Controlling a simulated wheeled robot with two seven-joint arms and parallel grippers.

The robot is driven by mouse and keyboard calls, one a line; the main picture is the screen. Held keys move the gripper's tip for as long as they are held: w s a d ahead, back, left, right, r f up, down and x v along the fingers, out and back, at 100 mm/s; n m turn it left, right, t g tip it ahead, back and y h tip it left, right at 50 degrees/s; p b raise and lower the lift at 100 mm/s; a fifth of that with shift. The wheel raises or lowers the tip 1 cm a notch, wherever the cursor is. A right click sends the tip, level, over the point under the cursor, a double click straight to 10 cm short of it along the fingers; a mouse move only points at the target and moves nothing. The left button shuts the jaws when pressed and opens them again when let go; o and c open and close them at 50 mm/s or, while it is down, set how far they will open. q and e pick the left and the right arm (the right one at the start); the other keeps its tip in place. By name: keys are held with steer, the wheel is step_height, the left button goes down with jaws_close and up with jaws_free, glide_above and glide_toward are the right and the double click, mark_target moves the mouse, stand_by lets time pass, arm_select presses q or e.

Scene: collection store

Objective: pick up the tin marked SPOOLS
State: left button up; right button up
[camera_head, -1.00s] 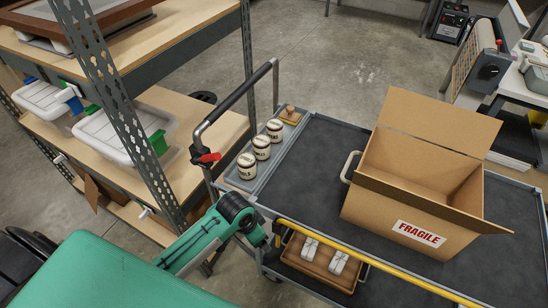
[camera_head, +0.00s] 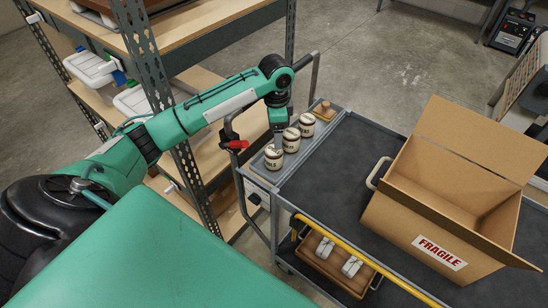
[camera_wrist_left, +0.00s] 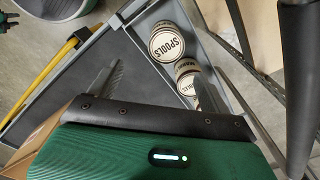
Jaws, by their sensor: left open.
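The tin marked SPOOLS (camera_wrist_left: 166,42) shows its round cream lid with dark lettering in the left wrist view. In the head view it is the nearest of three cream tins in a row (camera_head: 273,159), upright in the narrow grey side tray of the trolley. My left gripper (camera_head: 280,142) points down over the row, beside the middle tin, partly hiding it. In the left wrist view its two fingers (camera_wrist_left: 157,72) are apart with nothing between them, and the SPOOLS tin lies beyond the fingertips. My right gripper is out of view.
The middle tin (camera_head: 291,141) and far tin (camera_head: 307,126) stand close behind. A wooden-topped object (camera_head: 323,110) sits past them. An open FRAGILE carton (camera_head: 440,205) stands on the trolley's dark top (camera_head: 345,165). A trolley handle (camera_head: 313,75) and shelving post (camera_head: 150,70) are near my arm.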

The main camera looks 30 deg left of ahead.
mark_target(274, 151)
arm_select(q)
steer(key=shift+a+f, duration=0.1)
steer(key=shift+a, duration=0.1)
step_height(274, 151, down, 8)
steer(key=shift+w+f+p, duration=0.1)
steer(key=shift+p, duration=0.8)
steer(key=shift+a+f, duration=0.1)
steer(key=shift+f, duration=0.25)
steer(key=f+p, duration=0.1)
steer(key=f, duration=0.2)
steer(key=shift+w+a+f+p, duration=0.1)
steer(key=shift+a+f+p, duration=0.15)
steer(key=shift+p, duration=0.15)
steer(key=shift+f, duration=0.5)
steer(key=c, duration=1.3)
steer(key=shift+r, duration=0.15)
